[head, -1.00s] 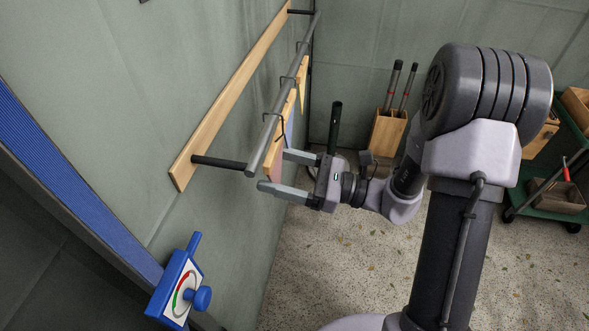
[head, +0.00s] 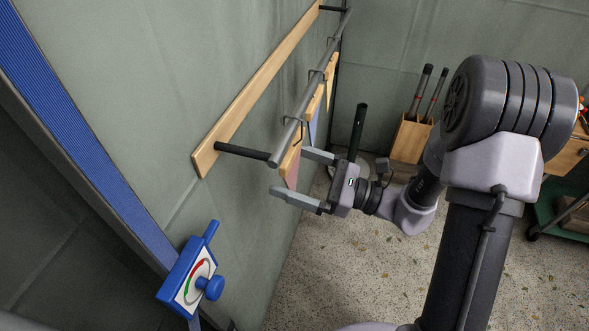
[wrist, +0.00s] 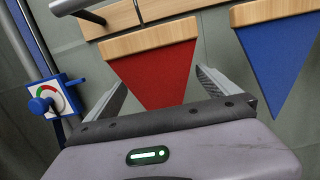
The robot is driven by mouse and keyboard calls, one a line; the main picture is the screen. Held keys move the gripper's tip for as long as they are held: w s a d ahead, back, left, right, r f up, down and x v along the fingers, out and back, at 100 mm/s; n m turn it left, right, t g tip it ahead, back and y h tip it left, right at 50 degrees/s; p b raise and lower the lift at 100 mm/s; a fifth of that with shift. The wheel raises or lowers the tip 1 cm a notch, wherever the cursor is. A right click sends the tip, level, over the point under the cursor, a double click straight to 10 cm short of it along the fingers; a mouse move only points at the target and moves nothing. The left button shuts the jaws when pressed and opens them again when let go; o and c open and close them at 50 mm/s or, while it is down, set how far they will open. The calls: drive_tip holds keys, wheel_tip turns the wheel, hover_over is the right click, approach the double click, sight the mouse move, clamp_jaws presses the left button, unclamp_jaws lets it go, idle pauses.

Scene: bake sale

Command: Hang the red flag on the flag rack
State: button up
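The red flag (wrist: 155,72) is a red triangle under a light wooden bar. In the wrist view it hangs upright, with a dark hook above its bar. In the head view it hangs below the near end of the grey rail of the flag rack (head: 300,122), its hook seemingly over the rail. My gripper (wrist: 155,85) is open, with one finger on each side of the red cloth and gaps between them. The head view also shows the open gripper (head: 288,172) beside the flag. The back of the flag is hidden.
A blue flag (wrist: 280,60) hangs close to the right of the red one in the wrist view. The rack's wooden board (head: 258,88) is on the wall. A blue dial device (head: 190,277) stands at lower left. A wooden tool box (head: 411,138) is behind my arm.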

drive_tip(key=p+v, duration=0.4)
drive_tip(key=v, duration=1.3)
drive_tip(key=s+a+r+n+g+h, duration=0.6)
drive_tip(key=s+a+n+g+h, duration=0.3)
drive_tip(key=s+n+h, duration=0.3)
wheel_tip(320, 180, up, 6)
drive_tip(key=d+n+t+h, duration=0.1)
drive_tip(key=n+t+h, duration=0.3)
drive_tip(key=t, duration=0.4)
drive_tip(key=shift+w+d+r+n+h, duration=0.25)
drive_tip(key=shift+w+n+h, duration=0.1)
drive_tip(key=shift+n, duration=0.55)
drive_tip(key=shift+a, duration=0.1)
